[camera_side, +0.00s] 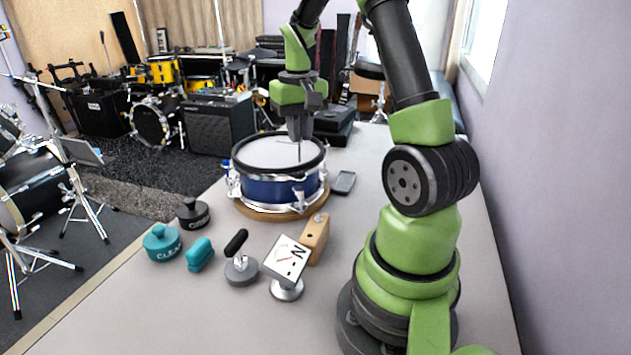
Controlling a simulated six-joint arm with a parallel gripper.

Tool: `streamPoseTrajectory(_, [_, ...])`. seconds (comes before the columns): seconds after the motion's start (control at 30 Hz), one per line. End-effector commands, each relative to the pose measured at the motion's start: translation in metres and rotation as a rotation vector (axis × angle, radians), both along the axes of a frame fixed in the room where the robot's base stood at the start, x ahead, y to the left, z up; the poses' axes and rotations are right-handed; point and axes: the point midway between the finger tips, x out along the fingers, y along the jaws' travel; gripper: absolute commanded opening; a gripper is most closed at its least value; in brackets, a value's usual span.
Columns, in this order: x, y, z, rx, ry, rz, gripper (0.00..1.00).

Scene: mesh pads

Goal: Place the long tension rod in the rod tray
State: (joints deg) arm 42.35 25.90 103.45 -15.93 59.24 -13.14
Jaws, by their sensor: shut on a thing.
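My gripper (297,134) points down over the head of a blue drum (262,189). It is shut on a thin dark rod (299,152), which hangs down from the fingers in front of the drum head. The rod is small here; its upper part is hidden by the fingers, and I cannot tell whether its lower end touches the drum. A small dark grey tray (344,182) lies on the table just right of the drum, and it looks like the rod tray. Its inside is too small to make out.
The drum stands on a round wooden base. In front are a wooden block (316,238), a white dial stand (287,259), a black-handled grey tool (240,268), a teal piece (200,254), and teal (162,243) and black (192,215) lidded pots. The table's front left is clear.

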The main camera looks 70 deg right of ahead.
Motion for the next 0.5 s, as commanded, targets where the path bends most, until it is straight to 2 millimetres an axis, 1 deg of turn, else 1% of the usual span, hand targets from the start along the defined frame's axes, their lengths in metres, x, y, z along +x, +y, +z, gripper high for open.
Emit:
streamPoseTrajectory(0.27, [0.001, -0.001, 0.046, -0.006, -0.006, -0.001, 0.00])
streamPoseTrajectory(0.37, [0.000, -0.010, 0.046, 0.000, 0.000, -0.128, 0.00])
streamPoseTrajectory(0.5, [0.000, -0.027, 0.047, -0.002, 0.003, -0.354, 0.00])
